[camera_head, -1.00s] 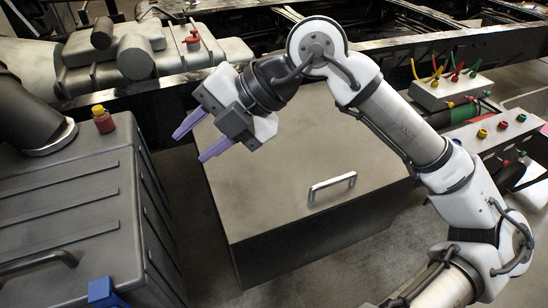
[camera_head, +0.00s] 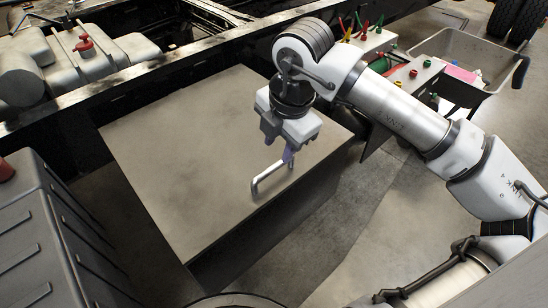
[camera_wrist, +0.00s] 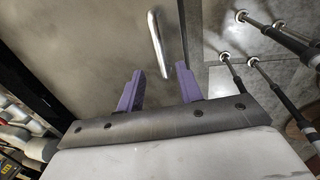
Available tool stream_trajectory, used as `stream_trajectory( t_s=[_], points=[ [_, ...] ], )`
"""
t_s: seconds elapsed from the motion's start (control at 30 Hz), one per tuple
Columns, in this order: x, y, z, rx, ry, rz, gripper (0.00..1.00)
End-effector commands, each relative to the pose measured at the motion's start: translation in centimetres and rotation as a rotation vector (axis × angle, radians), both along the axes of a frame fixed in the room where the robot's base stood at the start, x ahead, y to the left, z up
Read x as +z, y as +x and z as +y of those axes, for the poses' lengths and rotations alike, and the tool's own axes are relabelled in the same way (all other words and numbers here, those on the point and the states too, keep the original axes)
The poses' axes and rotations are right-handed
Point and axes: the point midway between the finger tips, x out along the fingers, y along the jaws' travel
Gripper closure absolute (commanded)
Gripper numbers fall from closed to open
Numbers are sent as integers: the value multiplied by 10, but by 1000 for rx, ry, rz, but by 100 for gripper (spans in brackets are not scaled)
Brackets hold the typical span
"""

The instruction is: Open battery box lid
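The battery box lid (camera_head: 190,150) is a flat, worn grey-brown plate, and it lies closed on its box. A silver bar handle (camera_head: 262,184) stands near its front right edge. My gripper (camera_head: 287,158) points down above the lid, close to the handle's far end. In the wrist view the purple fingers of my gripper (camera_wrist: 158,88) are apart with nothing between them. The handle (camera_wrist: 157,45) lies ahead of the fingertips there, roughly in line with the gap. I cannot tell whether a finger touches it.
A dark grey ribbed box (camera_head: 50,240) stands at the lower left. A chassis rail (camera_head: 180,55) runs behind the lid. Control boxes with coloured knobs (camera_head: 412,78) and a grey cart (camera_head: 470,55) are at the upper right. Floor shows in front of the box.

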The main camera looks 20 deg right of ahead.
Motion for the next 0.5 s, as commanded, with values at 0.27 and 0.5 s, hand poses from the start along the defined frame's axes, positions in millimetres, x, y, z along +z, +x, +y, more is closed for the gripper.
stream_trajectory(
  t_s=[0.27, 0.5],
  points=[
    [-49, 9, 5, 3, 4, 0, 64],
    [-67, 13, 6, 2, 2, 0, 64]
  ],
)
